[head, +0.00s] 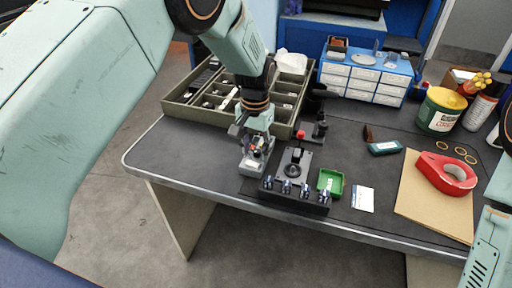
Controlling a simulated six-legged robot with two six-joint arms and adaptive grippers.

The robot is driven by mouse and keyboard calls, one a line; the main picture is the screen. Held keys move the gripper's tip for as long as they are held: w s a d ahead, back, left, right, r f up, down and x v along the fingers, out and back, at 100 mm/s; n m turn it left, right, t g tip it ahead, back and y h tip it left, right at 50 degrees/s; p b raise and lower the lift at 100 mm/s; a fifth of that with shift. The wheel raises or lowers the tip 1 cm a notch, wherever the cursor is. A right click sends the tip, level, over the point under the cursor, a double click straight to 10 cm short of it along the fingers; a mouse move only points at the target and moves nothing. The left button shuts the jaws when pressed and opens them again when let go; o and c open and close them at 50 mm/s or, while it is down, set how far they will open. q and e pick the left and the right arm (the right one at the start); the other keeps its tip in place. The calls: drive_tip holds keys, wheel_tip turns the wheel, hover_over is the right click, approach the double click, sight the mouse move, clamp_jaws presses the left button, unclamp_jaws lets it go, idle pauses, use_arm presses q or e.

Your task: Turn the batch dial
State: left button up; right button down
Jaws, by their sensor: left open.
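My left gripper (254,147) reaches down from above at the left part of the bench. It is open, with its fingers just over a small light-grey box (252,168). The fingers hide much of the box's top, and I cannot tell whether they touch it. I cannot make out a dial marked as the batch dial; one may be on this box, behind the fingers. To the right stands a dark fixture (292,164) with a red-topped lever and a row of several blue-and-silver knobs (305,189) along its front. My right gripper is out of view; only part of my right arm shows.
A divided olive tray (180,110) lies behind the gripper. A small green tray (331,181) and a white card (363,199) lie right of the fixture. A red tape roll (446,174) rests on brown board (415,205). White drawers (360,84) stand behind.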

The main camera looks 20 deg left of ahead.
use_arm(q)
drive_tip(key=shift+w+d+f, duration=0.1)
drive_tip(key=shift+w+d, duration=0.15)
drive_tip(key=shift+d, duration=0.05)
drive_tip(key=shift+c, duration=1)
drive_tip(key=shift+s+a, duration=0.15)
drive_tip(key=shift+a, duration=0.05)
drive_tip(key=c, duration=0.4)
drive_tip(key=shift+d, duration=0.15)
clamp_jaws()
